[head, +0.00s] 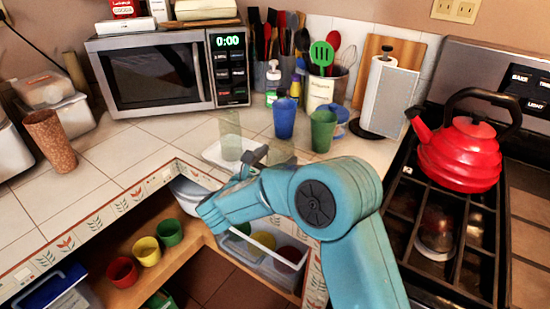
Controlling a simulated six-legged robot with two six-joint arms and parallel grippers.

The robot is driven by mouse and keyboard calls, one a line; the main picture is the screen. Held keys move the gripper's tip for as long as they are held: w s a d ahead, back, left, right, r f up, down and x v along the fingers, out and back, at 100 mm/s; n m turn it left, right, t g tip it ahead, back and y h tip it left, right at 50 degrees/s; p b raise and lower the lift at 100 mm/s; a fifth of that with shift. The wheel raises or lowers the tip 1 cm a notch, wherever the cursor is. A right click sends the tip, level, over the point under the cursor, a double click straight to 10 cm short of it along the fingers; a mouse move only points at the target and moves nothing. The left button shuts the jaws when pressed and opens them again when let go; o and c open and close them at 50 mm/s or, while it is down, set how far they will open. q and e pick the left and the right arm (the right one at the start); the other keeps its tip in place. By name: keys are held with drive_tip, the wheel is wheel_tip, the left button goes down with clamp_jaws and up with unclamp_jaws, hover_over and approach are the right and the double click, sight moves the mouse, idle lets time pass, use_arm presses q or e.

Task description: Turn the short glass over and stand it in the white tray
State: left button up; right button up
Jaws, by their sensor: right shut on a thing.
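The white tray (212,155) lies on the tiled counter in front of the microwave. A clear, greenish, taller glass (230,136) stands upright at the tray. A shorter clear glass (282,149) shows faintly just right of the tray; its lower part is hidden by my arm, and I cannot tell which way up it is. My right gripper (254,162) is at the tray's right front edge, shut on what looks like this short glass. The contact is mostly hidden by the wrist. My left gripper is not in view.
A blue cup (284,117) and a green cup (323,130) stand close behind the short glass. A brown tumbler (50,141) is at left. A red kettle (458,154) sits on the stove. Below the counter edge, coloured cups stand on an open shelf. Counter left of the tray is clear.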

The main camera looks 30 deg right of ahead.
drive_tip(key=shift+f, duration=0.15)
drive_tip(key=o, duration=1.2)
drive_tip(key=shift+a, duration=0.1)
